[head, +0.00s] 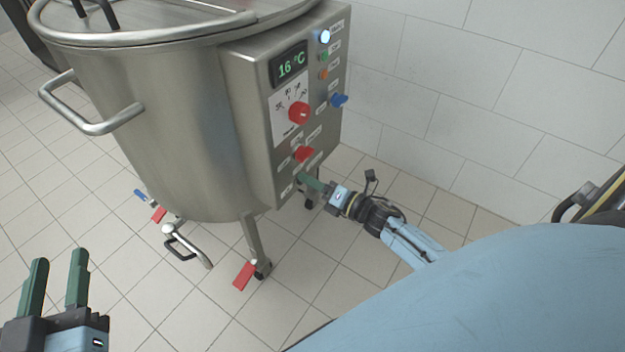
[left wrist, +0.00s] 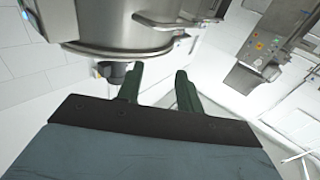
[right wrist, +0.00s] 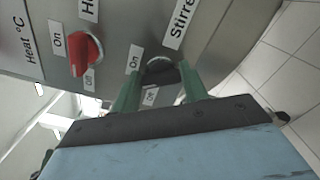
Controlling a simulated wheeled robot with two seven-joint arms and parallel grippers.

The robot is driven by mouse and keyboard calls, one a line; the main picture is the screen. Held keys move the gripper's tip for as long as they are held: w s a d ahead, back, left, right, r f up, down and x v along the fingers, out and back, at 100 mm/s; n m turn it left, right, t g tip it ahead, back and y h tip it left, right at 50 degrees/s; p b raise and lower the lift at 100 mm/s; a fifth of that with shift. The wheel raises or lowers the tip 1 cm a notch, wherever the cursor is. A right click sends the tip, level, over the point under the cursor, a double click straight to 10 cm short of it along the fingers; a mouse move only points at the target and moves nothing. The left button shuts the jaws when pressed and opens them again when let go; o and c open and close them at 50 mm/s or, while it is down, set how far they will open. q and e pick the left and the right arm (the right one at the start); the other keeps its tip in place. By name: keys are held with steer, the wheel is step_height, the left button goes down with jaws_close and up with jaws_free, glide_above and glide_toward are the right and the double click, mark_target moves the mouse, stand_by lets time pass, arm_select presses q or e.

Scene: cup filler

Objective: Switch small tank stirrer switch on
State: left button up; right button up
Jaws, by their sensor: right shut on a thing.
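The small tank (head: 175,120) is a steel vessel with a control panel (head: 258,130) on its right side. In the right wrist view, the stirrer switch (right wrist: 159,66) is a dark knob under a "Stirrer" label (right wrist: 182,20), between an "On" label (right wrist: 134,59) and a partly covered lower label. My right gripper (right wrist: 158,82) is shut on this switch, one finger on each side. In the head view, my right gripper (head: 304,179) is at the panel's bottom edge and the knob is hidden. My left gripper (head: 56,268) is open and empty at lower left, away from the panel.
A red heat switch (head: 303,154) sits just above my right gripper; it also shows in the right wrist view (right wrist: 86,54). A red dial (head: 298,113), a blue switch (head: 339,100) and a 16 °C display (head: 290,65) are higher. The wall (head: 430,90) stands behind.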

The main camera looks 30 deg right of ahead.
arm_select(q)
step_height(320, 180, down, 7)
steer(key=s+a+g+y+p, duration=0.1)
steer(key=g, duration=0.3)
steer(key=shift+s+a+g+y+p, duration=0.3)
steer(key=shift+a+g+y, duration=0.1)
arm_select(e)
steer(key=shift+f+m, duration=0.2)
steer(key=shift+m, duration=3.1)
arm_select(q)
steer(key=shift+f, duration=0.1)
arm_select(e)
steer(key=o, duration=1)
steer(key=shift+s, duration=0.1)
arm_select(q)
steer(key=s+a+f+g+y+p, duration=0.2)
steer(key=s+a+f+g, duration=0.3)
steer(key=s+f+g, duration=0.3)
steer(key=shift+s+n+g+y+p, duration=0.35)
steer(key=shift+s+p, duration=0.25)
steer(key=shift+s, duration=0.65)
arm_select(e)
steer(key=v, duration=1.3)
steer(key=shift+s+d, duration=0.1)
steer(key=shift+d, duration=0.05)
